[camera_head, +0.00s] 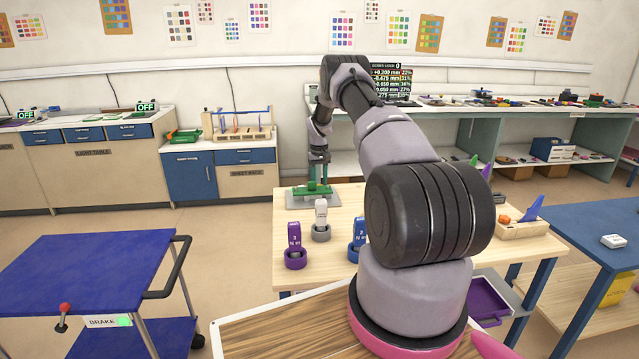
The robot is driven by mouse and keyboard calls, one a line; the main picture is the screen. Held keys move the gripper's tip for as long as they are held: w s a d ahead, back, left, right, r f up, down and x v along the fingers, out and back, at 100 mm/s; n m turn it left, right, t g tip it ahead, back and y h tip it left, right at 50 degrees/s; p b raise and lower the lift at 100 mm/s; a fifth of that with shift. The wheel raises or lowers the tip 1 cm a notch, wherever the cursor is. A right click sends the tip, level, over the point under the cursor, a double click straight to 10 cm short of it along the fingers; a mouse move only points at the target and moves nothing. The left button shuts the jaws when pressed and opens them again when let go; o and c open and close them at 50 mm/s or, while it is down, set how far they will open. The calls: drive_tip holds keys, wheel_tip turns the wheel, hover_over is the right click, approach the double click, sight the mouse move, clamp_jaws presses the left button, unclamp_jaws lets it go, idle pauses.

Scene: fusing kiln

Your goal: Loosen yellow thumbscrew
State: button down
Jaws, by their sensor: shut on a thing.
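My gripper (319,174) points down at a green fixture (300,190), which sits on a grey plate (296,203) at the back left of the light wooden table. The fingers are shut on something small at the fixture. I cannot make out what it is at this size. No yellow thumbscrew can be told apart in this view; the fingers and the fixture's parts overlap there.
Purple (294,241), pale grey (321,216) and blue (358,238) tools stand upright in ring holders in front of the fixture. My arm hides the table's middle. A wooden block with coloured pieces (522,229) is at the right. A blue cart (85,272) stands left.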

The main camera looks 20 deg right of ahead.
drive_tip(key=shift+n, duration=1)
drive_tip(key=c, duration=0.7)
unclamp_jaws()
wheel_tip(320, 180, up, 11)
drive_tip(key=shift+f, duration=0.15)
drive_tip(key=shift+a, duration=0.1)
